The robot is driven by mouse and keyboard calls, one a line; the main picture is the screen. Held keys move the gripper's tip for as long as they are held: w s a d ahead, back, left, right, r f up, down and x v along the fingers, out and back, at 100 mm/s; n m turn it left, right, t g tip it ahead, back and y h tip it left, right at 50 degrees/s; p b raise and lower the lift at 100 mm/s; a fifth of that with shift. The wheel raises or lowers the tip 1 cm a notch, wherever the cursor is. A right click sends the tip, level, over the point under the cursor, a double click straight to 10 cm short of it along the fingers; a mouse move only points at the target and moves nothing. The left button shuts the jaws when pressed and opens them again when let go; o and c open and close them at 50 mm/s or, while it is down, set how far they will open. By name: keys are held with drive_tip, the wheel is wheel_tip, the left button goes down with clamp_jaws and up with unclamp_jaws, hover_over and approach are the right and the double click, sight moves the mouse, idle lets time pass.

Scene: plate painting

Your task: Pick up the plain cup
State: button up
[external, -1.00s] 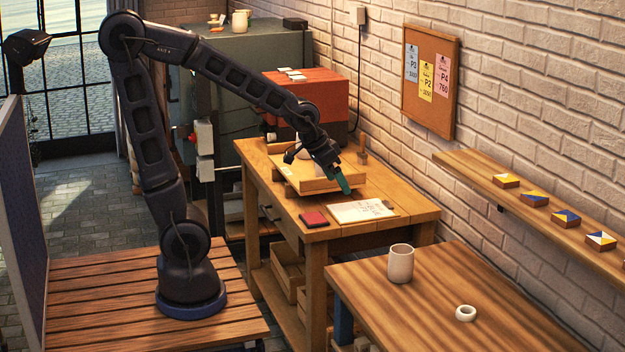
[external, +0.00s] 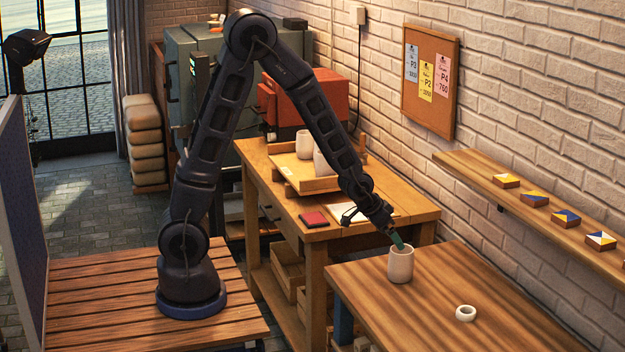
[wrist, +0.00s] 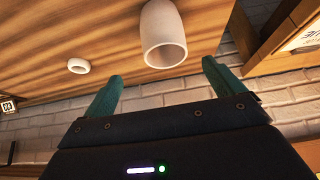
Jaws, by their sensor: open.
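A plain pale cup (external: 401,265) stands upright on the near wooden table (external: 450,310). In the wrist view the cup (wrist: 163,30) shows ahead of my fingers, its open mouth facing the camera. My gripper (external: 397,240) is at the cup's rim in the external view; I cannot tell there whether it touches. In the wrist view my gripper (wrist: 160,78) has its two green fingers spread apart with nothing between them, and the cup lies beyond their tips.
A small white ring (external: 465,313) lies on the same table, right of the cup. Behind, a workbench (external: 420,215) holds a wooden tray (external: 310,184) with more pale cups (external: 303,144). A wall shelf (external: 470,168) carries painted tiles. The near table's right part is clear.

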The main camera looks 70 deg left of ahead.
sight(404, 256)
drive_tip(key=shift+a+x, duration=0.2)
drive_tip(key=shift+x, duration=2.65)
drive_tip(key=shift+a+x, duration=0.2)
drive_tip(key=shift+x, duration=2.6)
drive_tip(key=c, duration=1.2)
drive_tip(key=shift+r, duration=0.1)
